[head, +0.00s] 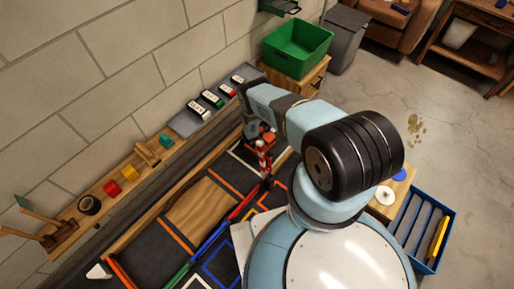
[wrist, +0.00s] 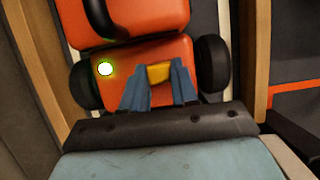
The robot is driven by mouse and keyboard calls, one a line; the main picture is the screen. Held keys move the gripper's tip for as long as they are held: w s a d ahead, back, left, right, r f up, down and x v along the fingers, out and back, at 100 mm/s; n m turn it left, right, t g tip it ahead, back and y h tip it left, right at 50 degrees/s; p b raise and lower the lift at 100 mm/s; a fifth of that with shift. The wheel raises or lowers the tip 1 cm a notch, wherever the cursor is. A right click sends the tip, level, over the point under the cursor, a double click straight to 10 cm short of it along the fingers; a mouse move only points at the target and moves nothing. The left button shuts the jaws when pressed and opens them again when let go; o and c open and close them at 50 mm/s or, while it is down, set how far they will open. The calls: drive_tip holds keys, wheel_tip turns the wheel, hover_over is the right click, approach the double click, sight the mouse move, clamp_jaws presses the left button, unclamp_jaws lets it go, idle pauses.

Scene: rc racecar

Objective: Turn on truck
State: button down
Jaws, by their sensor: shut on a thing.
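The orange truck (wrist: 128,52) with black wheels fills the upper middle of the wrist view. A round white light with a green glow (wrist: 105,69) shows on its left side. A small yellow part (wrist: 159,73) sits on the truck. My gripper (wrist: 160,80) has its two blue-grey fingers closed around this yellow part. In the head view, an orange patch of the truck (head: 269,137) shows beside my arm's end; my arm hides much of the area, and the fingers are hard to make out there.
A wall shelf (head: 113,185) holds colored blocks and a tape roll. A grey ledge (head: 190,122) carries several small labelled boxes. A green bin (head: 298,47) stands at the back. A dark mat with colored strips (head: 160,250) lies left of my base. A blue crate (head: 447,232) stands at right.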

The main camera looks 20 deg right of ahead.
drive_tip(key=shift+w+d, duration=0.1)
drive_tip(key=shift+d, duration=0.15)
drive_tip(key=shift+a, duration=0.2)
drive_tip(key=c, duration=0.8)
unclamp_jaws()
drive_tip(key=shift+c, duration=0.2)
drive_tip(key=shift+r, duration=0.1)
drive_tip(key=shift+a+r, duration=0.3)
drive_tip(key=shift+r, duration=0.25)
drive_tip(key=v, duration=1.2)
drive_tip(key=shift+r, duration=0.1)
